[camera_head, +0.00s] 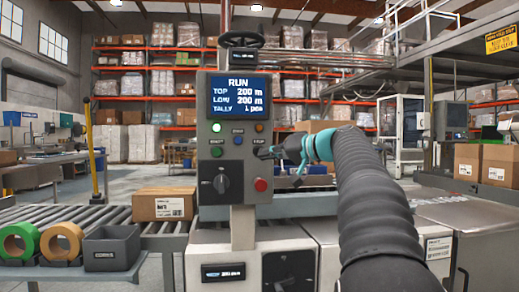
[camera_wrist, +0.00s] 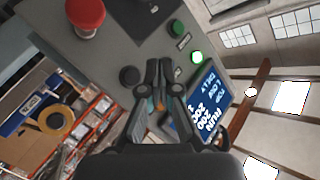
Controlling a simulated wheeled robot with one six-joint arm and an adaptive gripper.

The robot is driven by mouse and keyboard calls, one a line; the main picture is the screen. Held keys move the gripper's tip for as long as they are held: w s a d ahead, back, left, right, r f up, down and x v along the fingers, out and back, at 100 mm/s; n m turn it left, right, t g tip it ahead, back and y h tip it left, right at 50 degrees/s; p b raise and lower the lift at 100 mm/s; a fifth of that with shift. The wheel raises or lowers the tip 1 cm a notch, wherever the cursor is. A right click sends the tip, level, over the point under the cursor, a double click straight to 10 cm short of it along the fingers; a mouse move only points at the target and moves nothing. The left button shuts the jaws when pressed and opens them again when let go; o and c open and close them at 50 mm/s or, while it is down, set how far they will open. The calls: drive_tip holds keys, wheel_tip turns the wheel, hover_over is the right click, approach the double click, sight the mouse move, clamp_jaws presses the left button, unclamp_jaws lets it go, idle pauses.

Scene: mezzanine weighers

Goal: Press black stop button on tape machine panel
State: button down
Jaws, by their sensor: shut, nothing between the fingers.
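The grey control panel (camera_head: 207,165) stands upright on a post, with its screen (camera_head: 238,97) reading RUN. The black stop button (camera_wrist: 129,76) shows in the wrist view, just left of my fingertips. The green start button (camera_head: 217,151) is left of the stop button, and a red button (camera_head: 261,185) is below.
A black rotary knob (camera_head: 222,182) is at the panel's lower left. A green lamp (camera_head: 217,127) is lit. A cardboard box (camera_head: 162,204) sits on the roller conveyor at left, near tape rolls (camera_head: 61,241) and a dark bin (camera_head: 111,248). A handwheel (camera_head: 241,40) is above the panel.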

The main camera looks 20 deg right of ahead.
drive_tip(key=shift+w+d+p, duration=0.3)
drive_tip(key=shift+w+p, duration=0.3)
drive_tip(key=shift+w, duration=0.35)
drive_tip(key=shift+w+d+p, duration=0.25)
drive_tip(key=shift+w+p, duration=0.3)
drive_tip(key=shift+w, duration=0.35)
drive_tip(key=shift+w+d+p, duration=0.3)
drive_tip(key=shift+w+p, duration=0.3)
drive_tip(key=shift+w, duration=0.35)
drive_tip(key=shift+w, duration=0.15)
drive_tip(key=shift+w+d+p, duration=0.1)
drive_tip(key=shift+w+p, duration=0.2)
drive_tip(key=shift+w+d+p, duration=0.1)
drive_tip(key=shift+w+p, duration=0.2)
drive_tip(key=shift+w, duration=0.05)
idle(0.3)
drive_tip(key=shift+s+a+b, duration=0.25)
drive_tip(key=shift+s+b, duration=0.5)
drive_tip(key=shift+s, duration=0.05)
